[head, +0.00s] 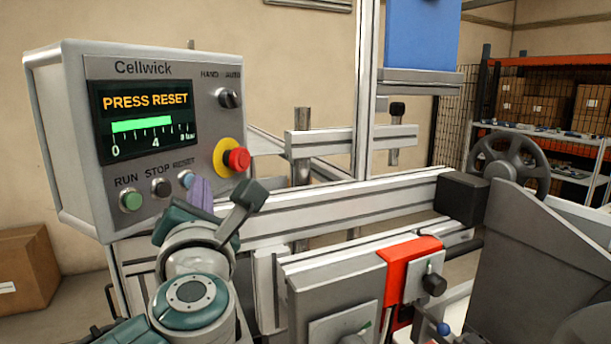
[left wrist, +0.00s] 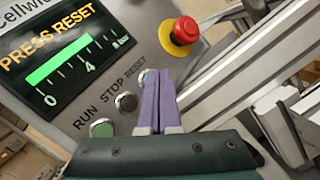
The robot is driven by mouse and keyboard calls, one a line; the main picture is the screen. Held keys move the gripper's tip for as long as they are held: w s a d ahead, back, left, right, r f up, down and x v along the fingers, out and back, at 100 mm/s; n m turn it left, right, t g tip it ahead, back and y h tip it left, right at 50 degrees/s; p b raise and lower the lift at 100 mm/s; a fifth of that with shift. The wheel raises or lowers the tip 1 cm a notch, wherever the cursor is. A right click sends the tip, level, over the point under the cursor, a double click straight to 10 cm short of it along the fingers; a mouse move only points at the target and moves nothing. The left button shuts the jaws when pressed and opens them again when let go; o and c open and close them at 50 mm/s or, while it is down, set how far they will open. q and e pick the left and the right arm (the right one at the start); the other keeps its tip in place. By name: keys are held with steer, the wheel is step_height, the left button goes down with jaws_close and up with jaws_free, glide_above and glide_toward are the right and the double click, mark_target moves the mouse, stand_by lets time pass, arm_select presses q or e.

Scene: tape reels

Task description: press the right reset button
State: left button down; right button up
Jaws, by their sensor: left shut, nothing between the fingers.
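The control box (head: 75,200) has a screen (head: 145,118) that reads "PRESS RESET" above a green bar. Below the screen are a green RUN button (head: 131,201), a dark STOP button (head: 160,187) and a blue RESET button (head: 186,178). My left gripper (head: 196,182) is shut and empty, its purple fingertips beside the RESET button. In the left wrist view the fingers (left wrist: 159,76) partly cover the RESET button (left wrist: 143,77). I cannot tell whether they touch it. My right gripper is not in view.
A red emergency stop knob (head: 239,159) on a yellow ring sits right of the fingers. A dark selector knob (head: 231,98) is above it. A metal rail (head: 330,205) runs right from behind my left arm. A handwheel (head: 508,165) stands at the right.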

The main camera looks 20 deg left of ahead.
arm_select(q)
steer(key=shift+a, duration=0.25)
stand_by(0.3)
steer(key=shift+d, duration=0.85)
steer(key=d+b, duration=0.1)
steer(key=d, duration=0.4)
steer(key=shift+s, duration=0.15)
stand_by(0.6)
